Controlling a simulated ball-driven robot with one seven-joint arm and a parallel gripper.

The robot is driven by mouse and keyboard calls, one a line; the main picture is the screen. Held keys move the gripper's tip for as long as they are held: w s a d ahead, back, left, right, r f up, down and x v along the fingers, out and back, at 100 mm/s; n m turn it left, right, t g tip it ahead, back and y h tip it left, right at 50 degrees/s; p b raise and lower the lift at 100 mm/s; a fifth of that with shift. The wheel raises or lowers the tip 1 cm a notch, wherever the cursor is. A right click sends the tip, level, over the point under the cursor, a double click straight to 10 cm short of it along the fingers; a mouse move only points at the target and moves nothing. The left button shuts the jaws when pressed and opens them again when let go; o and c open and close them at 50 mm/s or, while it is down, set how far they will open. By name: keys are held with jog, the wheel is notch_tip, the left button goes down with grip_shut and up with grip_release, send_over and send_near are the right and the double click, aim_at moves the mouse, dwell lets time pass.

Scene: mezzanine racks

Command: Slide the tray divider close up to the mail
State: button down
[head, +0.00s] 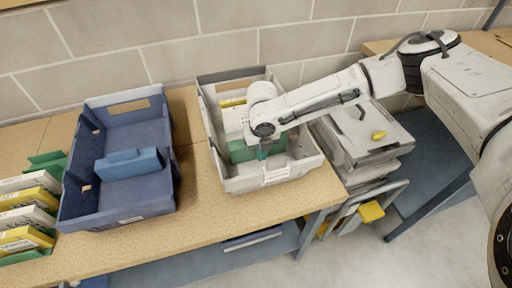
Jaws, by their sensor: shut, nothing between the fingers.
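A light grey tray (300,168) stands on the wooden bench, near its right end. Inside it, white and yellow mail (232,118) stands toward the back left. A green divider (240,152) stands across the tray in front of the mail, with some room between it and the tray's front wall. My gripper (262,153) is down in the grey tray at the divider, its fingers small and partly hidden by my wrist. It is shut and holds nothing. I cannot tell whether the fingers touch the divider, and my arm hides part of the mail.
A blue tray (110,212) with a blue divider (128,164) stands to the left. Several white and yellow bundles (28,220) stand at the far left. Stacked grey lidded trays (372,145) are right of the bench (205,215). A block wall rises behind.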

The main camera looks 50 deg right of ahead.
jog(key=shift+w+d+b, duration=0.3)
jog(key=shift+w+d, duration=0.3)
jog(key=shift+w, duration=0.3)
jog(key=shift+w+d+b, duration=0.3)
jog(key=shift+w+d, duration=0.35)
jog(key=shift+w, duration=0.3)
jog(key=shift+w+d+b, duration=0.3)
jog(key=shift+w+d, duration=0.3)
jog(key=shift+w, duration=0.3)
jog(key=shift+w+d+b, duration=0.4)
jog(key=shift+w+d, duration=0.2)
jog(key=shift+w, duration=0.3)
dwell(0.4)
jog(key=shift+s, duration=0.1)
jog(key=shift+s+a+r+p, duration=0.1)
jog(key=shift+s+a+p, duration=0.15)
jog(key=shift+p, duration=0.25)
jog(key=shift+s+a, duration=0.15)
jog(key=shift+s, duration=0.15)
notch_tip(320, 180, up, 13)
jog(key=p, duration=1.1)
